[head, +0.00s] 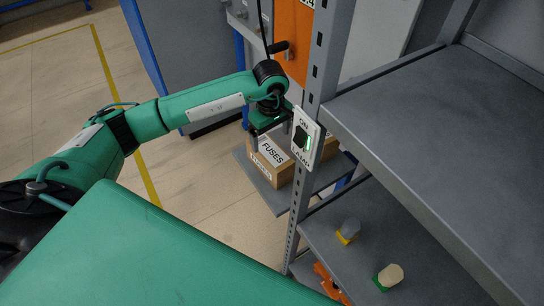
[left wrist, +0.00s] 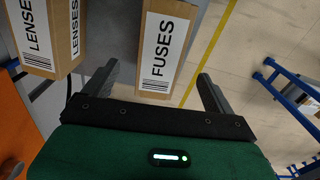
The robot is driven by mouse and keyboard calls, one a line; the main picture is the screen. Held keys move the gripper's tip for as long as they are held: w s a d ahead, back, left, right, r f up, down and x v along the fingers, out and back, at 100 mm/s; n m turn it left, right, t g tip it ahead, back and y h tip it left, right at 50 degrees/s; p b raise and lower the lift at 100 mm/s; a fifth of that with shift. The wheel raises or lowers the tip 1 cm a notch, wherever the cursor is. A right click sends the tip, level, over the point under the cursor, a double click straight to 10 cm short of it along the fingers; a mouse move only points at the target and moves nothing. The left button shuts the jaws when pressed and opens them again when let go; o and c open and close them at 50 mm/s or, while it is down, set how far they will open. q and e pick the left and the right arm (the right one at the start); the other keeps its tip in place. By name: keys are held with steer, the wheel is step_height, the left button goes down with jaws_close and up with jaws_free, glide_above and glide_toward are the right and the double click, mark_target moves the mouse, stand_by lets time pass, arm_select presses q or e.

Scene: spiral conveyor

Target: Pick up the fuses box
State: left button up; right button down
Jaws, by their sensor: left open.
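The fuses box (head: 268,158) is a brown cardboard box with a white label reading FUSES, standing on a grey shelf behind the rack post in the head view. In the left wrist view the fuses box (left wrist: 162,48) lies ahead, its labelled side facing the camera. My left gripper (head: 268,135) is above and close to the box in the head view. In the left wrist view its two fingers (left wrist: 160,85) are spread wide, with the near end of the box between them in the picture. Whether they touch the box cannot be told. My right gripper is not in view.
A lenses box (left wrist: 63,35) stands beside the fuses box. A grey rack post (head: 325,60) with a lamp switch (head: 305,138) stands close to my left gripper. Grey rack shelves (head: 450,110) are on the right. Open floor (head: 200,180) lies left of the grey shelf.

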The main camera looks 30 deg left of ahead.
mark_target(270, 150)
arm_select(q)
steer(key=f, duration=0.4)
steer(key=shift+w+d+f+p, duration=0.1)
steer(key=shift+w+f+p, duration=0.1)
steer(key=shift+p, duration=0.1)
steer(key=shift+s+f, duration=0.1)
steer(key=shift+f, duration=0.1)
steer(key=shift+a+f+p, duration=0.15)
steer(key=shift+f+p, duration=0.35)
steer(key=shift+f, duration=0.7)
steer(key=shift+a+f+p, duration=0.15)
steer(key=shift+f+p, duration=0.3)
steer(key=shift+f, duration=0.7)
steer(key=c, duration=1.3)
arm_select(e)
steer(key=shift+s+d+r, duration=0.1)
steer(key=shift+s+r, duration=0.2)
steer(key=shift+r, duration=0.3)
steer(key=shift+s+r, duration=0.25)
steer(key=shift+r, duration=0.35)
